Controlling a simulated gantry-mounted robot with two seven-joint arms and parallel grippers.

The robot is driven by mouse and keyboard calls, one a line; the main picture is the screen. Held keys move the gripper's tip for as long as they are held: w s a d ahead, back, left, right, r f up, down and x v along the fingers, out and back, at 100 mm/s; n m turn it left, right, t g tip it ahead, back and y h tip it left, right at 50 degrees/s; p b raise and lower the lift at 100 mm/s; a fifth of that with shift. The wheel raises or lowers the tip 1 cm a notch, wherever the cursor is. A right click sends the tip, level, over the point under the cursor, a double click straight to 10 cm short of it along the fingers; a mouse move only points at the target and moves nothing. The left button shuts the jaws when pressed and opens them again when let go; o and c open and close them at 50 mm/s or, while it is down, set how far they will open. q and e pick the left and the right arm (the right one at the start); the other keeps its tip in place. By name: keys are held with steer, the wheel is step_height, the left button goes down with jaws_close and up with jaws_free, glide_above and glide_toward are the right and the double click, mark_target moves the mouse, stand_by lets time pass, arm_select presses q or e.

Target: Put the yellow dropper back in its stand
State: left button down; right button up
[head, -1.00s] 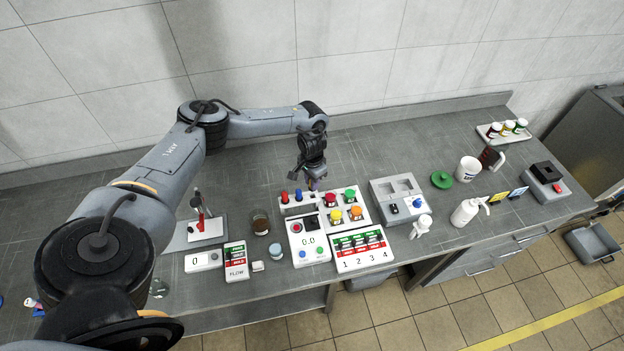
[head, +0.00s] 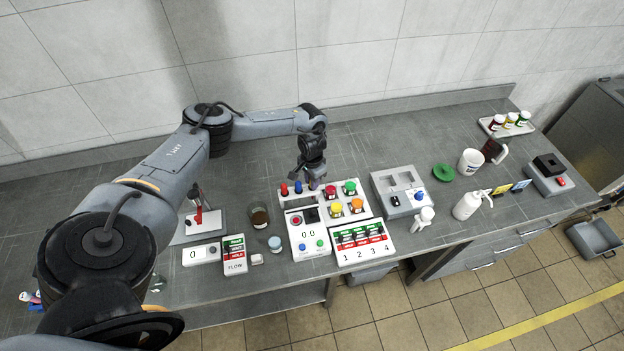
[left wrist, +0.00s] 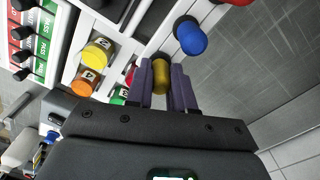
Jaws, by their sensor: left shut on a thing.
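My left gripper (head: 315,186) reaches down at the back left of the button console, just right of the blue dropper (head: 298,187). In the left wrist view its purple fingers (left wrist: 168,84) are shut on the yellow dropper (left wrist: 160,76), whose round yellow top shows between them. The blue dropper (left wrist: 190,38) and the red dropper (left wrist: 235,2) stand in a row beside it in the pale stand (head: 291,200). The yellow dropper is in line with them, but its lower end is hidden, so I cannot tell whether it is seated. My right gripper is not in view.
The console with red, green, yellow and orange buttons (head: 356,206) is close to the gripper. A brown jar (head: 259,217) stands left, and a grey device (head: 400,194) right. The bench behind the console is clear up to the wall.

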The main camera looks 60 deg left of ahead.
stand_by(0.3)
arm_select(q)
steer(key=c, duration=0.9)
jaws_free()
steer(key=shift+c, duration=0.2)
steer(key=shift+o, duration=0.2)
steer(key=shift+o, duration=0.5)
steer(key=o, duration=0.4)
steer(key=shift+r+p, duration=1.5)
steer(key=shift+p, duration=0.15)
steer(key=shift+r+p, duration=1.45)
